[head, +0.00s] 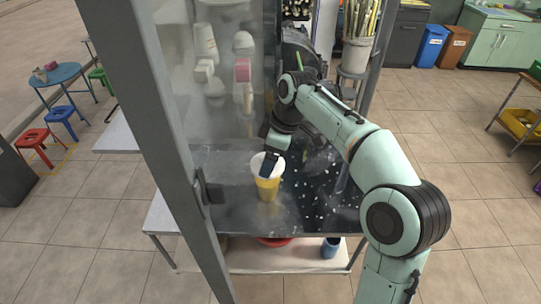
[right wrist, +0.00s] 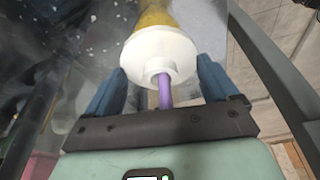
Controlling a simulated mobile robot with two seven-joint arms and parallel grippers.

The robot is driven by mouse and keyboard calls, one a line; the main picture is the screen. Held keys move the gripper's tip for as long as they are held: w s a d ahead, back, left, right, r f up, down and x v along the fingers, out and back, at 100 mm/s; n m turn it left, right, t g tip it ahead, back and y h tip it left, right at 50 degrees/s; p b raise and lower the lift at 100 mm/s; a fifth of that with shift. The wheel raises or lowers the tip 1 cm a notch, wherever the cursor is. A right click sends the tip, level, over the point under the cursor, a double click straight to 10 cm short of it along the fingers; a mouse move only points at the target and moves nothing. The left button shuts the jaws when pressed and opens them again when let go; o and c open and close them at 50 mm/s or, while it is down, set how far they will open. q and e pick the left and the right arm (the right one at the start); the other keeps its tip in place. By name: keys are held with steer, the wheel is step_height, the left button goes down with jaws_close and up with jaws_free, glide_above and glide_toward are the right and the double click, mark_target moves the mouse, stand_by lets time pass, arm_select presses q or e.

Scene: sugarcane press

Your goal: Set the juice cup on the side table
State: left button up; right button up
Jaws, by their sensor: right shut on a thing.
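The juice cup (head: 268,188) has a yellow body and a white top. It appears upright at the speckled dark counter (head: 312,205) of the press stand; I cannot tell whether its base touches. My right gripper (head: 271,163) reaches in from the right and is shut on the cup near its top. In the right wrist view the cup's white lid (right wrist: 150,47) and purple straw (right wrist: 165,90) show between the blue fingers of the right gripper (right wrist: 163,85). A pale flat tabletop (head: 117,134) is left of the stand; I cannot tell if it is the side table. My left gripper is out of view.
A grey upright post (head: 168,130) and a clear pane stand left of the cup. A round blue table (head: 57,74) with coloured stools is at far left. A bucket of cane (head: 357,54) is behind. Open tiled floor lies at right.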

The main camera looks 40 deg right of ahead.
steer(key=o, duration=1.4)
steer(key=shift+f, duration=0.1)
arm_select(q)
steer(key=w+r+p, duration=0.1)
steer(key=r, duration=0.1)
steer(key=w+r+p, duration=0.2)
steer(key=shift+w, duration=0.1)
arm_select(e)
steer(key=v, duration=1.2)
steer(key=shift+s, duration=0.1)
